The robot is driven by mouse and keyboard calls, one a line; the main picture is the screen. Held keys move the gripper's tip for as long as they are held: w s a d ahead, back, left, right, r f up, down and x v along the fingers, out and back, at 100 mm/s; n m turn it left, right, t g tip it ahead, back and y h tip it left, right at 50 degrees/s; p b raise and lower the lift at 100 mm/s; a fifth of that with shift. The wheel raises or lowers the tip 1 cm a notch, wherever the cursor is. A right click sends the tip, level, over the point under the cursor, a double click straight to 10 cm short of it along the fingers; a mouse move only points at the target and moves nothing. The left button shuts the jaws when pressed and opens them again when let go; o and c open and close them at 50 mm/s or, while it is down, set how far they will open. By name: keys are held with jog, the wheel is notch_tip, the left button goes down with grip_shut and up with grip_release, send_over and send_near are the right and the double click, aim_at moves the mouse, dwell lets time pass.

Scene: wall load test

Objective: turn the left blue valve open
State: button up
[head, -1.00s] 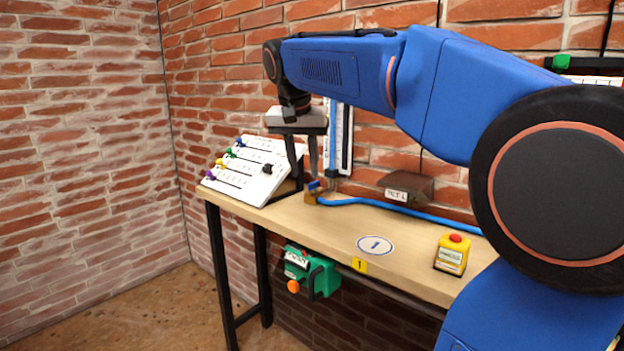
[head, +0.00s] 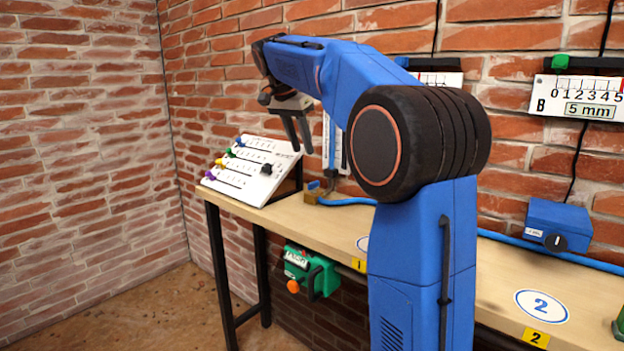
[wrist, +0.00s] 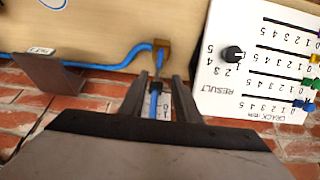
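The left blue valve (head: 315,187) is a small brass block with a blue handle at the back of the bench's left part, by the foot of the tall gauge. In the wrist view, the brass block (wrist: 162,48) lies just beyond the fingertips, with blue hose running from it; its handle is hard to make out there. My gripper (head: 300,148) is above and slightly left of the valve in the head view, fingers pointing down, apart from it. It is open and empty; the wrist view shows a gap between the fingers (wrist: 160,80), with the blue tube behind.
A sloped white panel (head: 252,168) with coloured knobs stands close to the left of my gripper. A dark bracket (wrist: 48,72) is on the other side. A blue box with a black knob (head: 560,225) is farther right. A green device (head: 312,270) hangs under the bench edge.

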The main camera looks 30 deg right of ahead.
aim_at(312, 183)
jog(key=x, duration=1.2)
jog(key=shift+d+f, duration=0.1)
jog(key=shift+f, duration=0.2)
grip_shut()
